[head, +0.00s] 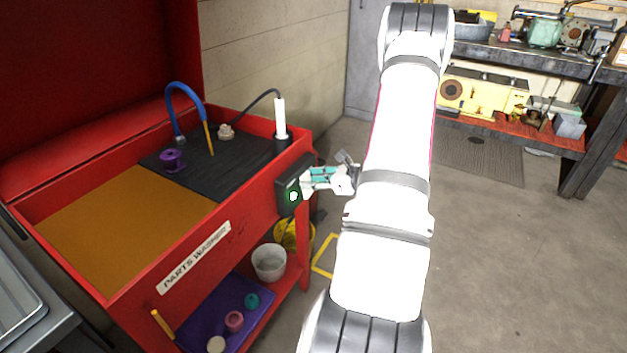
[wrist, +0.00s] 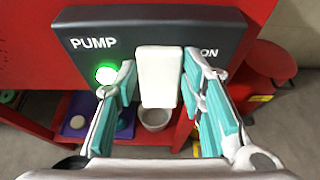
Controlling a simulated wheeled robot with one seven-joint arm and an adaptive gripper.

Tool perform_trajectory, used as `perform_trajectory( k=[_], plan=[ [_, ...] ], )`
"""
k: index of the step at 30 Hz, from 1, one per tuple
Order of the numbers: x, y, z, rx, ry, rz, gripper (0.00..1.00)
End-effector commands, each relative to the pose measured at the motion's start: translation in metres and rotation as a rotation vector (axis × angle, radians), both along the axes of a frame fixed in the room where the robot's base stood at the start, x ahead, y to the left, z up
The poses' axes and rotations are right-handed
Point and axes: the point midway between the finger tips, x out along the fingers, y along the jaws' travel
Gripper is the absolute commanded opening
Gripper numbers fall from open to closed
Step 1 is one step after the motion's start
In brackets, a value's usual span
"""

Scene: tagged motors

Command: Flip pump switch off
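The dark pump switch box (head: 283,198) is mounted on the right end of the red parts washer (head: 150,284). In the wrist view the box (wrist: 220,22) reads "PUMP" at left and "ON" at right. A white switch lever (wrist: 159,75) sticks out of the box towards the wrist camera. My gripper (wrist: 160,88) is open, with one teal-padded finger close on each side of the lever. Whether either finger touches it is unclear. In the head view my gripper (head: 308,179) is right at the box.
The washer basin holds a black mat (head: 225,172), a blue hose (head: 184,92) and a purple spool (head: 173,161). Below are a white bucket (head: 268,263) and a purple tray (head: 263,292). A workbench (head: 490,53) stands at back right. The floor to the right is clear.

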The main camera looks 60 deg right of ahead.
Motion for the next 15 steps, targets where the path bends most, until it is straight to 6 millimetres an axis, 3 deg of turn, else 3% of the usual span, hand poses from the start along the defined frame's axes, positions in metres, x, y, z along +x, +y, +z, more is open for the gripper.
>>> perform_trajectory(
  k=[7,15],
  plan=[
    [0.000,0.000,-0.004,0.003,-0.033,0.000,0.09],
    [-0.005,-0.001,-0.012,0.018,-0.201,-0.002,0.09]
  ],
)
